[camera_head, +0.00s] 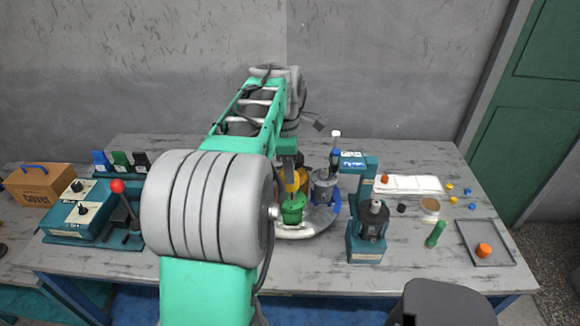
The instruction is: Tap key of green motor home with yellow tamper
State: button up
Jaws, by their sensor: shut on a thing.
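The green motor (293,209) stands on a pale round plate (297,233) near the middle of the table, partly hidden by my arm. My gripper (290,170) points down just above it and is small and partly hidden in this view. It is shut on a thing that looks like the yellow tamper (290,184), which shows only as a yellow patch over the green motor. I cannot tell whether the tamper touches the motor. The key is too small or hidden to make out.
A grey-blue motor (323,188) stands close to the right on the same plate. A teal press (365,238) with a dark motor stands further right. A green cylinder (435,234) and a grey tray (487,257) lie at the right. A teal control box (82,212) stands left.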

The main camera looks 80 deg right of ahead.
dwell(0.4)
notch_tip(320, 180, down, 2)
jog(key=shift+f+b, duration=0.2)
jog(key=shift+b, duration=0.25)
jog(key=shift+r, duration=0.1)
notch_tip(320, 180, up, 4)
jog(key=p, duration=0.3)
jog(key=shift+p, duration=0.35)
jog(key=shift+f, duration=0.3)
